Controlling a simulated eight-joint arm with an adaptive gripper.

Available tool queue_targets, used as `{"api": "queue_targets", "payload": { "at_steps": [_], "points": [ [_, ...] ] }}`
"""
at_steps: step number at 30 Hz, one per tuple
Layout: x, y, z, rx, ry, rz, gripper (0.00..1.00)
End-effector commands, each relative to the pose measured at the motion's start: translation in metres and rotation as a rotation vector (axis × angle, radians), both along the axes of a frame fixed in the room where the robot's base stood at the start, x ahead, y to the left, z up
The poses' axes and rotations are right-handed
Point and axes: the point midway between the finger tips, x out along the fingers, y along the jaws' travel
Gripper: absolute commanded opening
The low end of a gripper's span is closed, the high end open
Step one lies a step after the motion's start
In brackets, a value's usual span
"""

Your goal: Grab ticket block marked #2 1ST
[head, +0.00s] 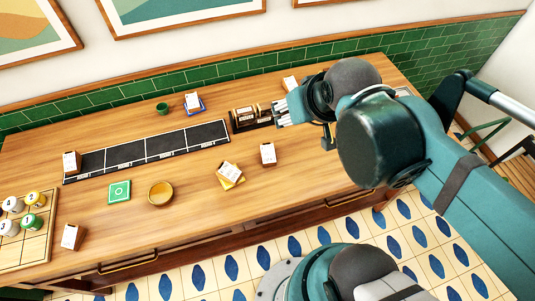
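Several small wooden ticket blocks with white printed faces are on the wooden counter. One is at the far left (71,163), one at the front left (72,237), one on a blue base at the back (193,101), one on a yellow base (230,172), one at the middle right (268,154), and one at the back by my arm (290,84). Their print is too small to read, so I cannot tell which is #2 1ST. My gripper (280,112) is at the right end of a dark holder (238,127). Its finger gap is unclear, and contact cannot be told.
A long black sectioned strip (147,149) lies along the counter (130,220). A green coaster (119,192), an amber bowl (160,194) and a green cup (162,109) stand nearby. A board with several numbered jars (32,223) is at left. The front middle is clear.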

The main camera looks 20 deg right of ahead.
Motion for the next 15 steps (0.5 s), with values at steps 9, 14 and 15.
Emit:
{"api": "queue_targets", "payload": {
  "at_steps": [9, 14, 15],
  "points": [
    [0.0001, 0.0001, -0.0001, 0.000, 0.000, 0.000, 0.50],
    [0.0015, 0.0004, -0.0015, 0.001, 0.006, 0.000, 0.50],
    [0.0023, 0.0006, -0.0024, 0.002, 0.009, -0.001, 0.50]
  ]
}}
